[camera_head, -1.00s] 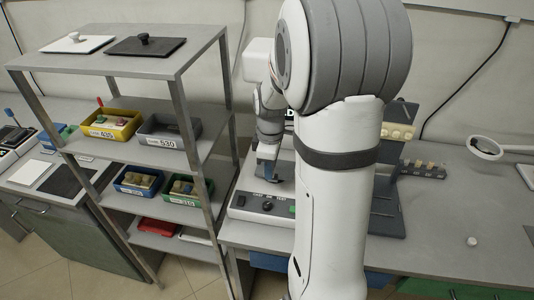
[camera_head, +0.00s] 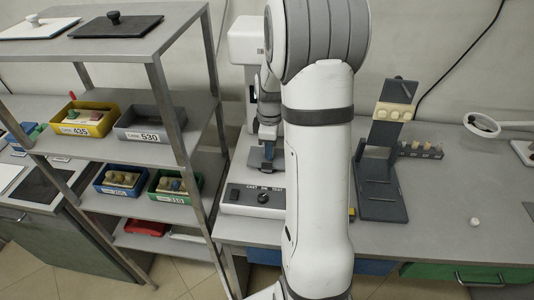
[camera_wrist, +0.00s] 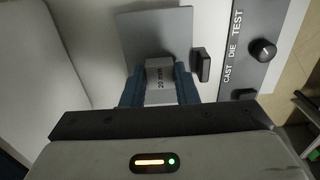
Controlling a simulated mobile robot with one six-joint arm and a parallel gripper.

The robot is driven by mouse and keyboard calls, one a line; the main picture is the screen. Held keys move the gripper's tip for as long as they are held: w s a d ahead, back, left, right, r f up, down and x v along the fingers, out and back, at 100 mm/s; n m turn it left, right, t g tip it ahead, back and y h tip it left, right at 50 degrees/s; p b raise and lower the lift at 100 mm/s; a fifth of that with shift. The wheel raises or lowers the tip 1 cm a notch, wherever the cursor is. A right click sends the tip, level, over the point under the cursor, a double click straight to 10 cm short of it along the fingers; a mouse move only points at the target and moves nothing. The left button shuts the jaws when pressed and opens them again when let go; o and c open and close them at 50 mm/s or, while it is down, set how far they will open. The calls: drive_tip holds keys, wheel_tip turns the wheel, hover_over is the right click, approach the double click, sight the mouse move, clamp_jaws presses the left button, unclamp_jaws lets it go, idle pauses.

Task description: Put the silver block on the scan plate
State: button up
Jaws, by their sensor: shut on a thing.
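My gripper (camera_wrist: 159,78) has blue fingers shut on a silver-grey block (camera_wrist: 159,88) marked "20 mm". In the wrist view the block lies at the near edge of a flat grey square plate (camera_wrist: 155,33), apparently the scan plate, overlapping it in the picture. Whether the block touches the plate cannot be told. In the head view my gripper (camera_head: 267,132) points down over the plate (camera_head: 259,160) of the white machine (camera_head: 246,45). The block is too small or hidden to make out there.
The machine's front panel (camera_head: 256,199) has a knob and the words CAST, DIE, TEST. A small dark block (camera_wrist: 201,65) stands right of the plate. A metal shelf (camera_head: 195,110) with labelled bins stands left.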

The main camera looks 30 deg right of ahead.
drive_tip(key=shift+w+f, duration=0.3)
drive_tip(key=shift+f, duration=0.1)
drive_tip(key=shift+s, duration=0.15)
drive_tip(key=shift+f, duration=0.15)
drive_tip(key=o, duration=1.1)
drive_tip(key=shift+c, duration=0.2)
wheel_tip(320, 180, up, 12)
drive_tip(key=s+a+m+t, duration=0.1)
drive_tip(key=s+a+m, duration=0.4)
drive_tip(key=s+a, duration=0.2)
drive_tip(key=s+a+m+t, duration=0.1)
drive_tip(key=s+a+m, duration=0.5)
drive_tip(key=s, duration=0.6)
drive_tip(key=shift+a+r+t, duration=0.3)
drive_tip(key=shift+a+r, duration=0.15)
drive_tip(key=shift+a, duration=0.4)
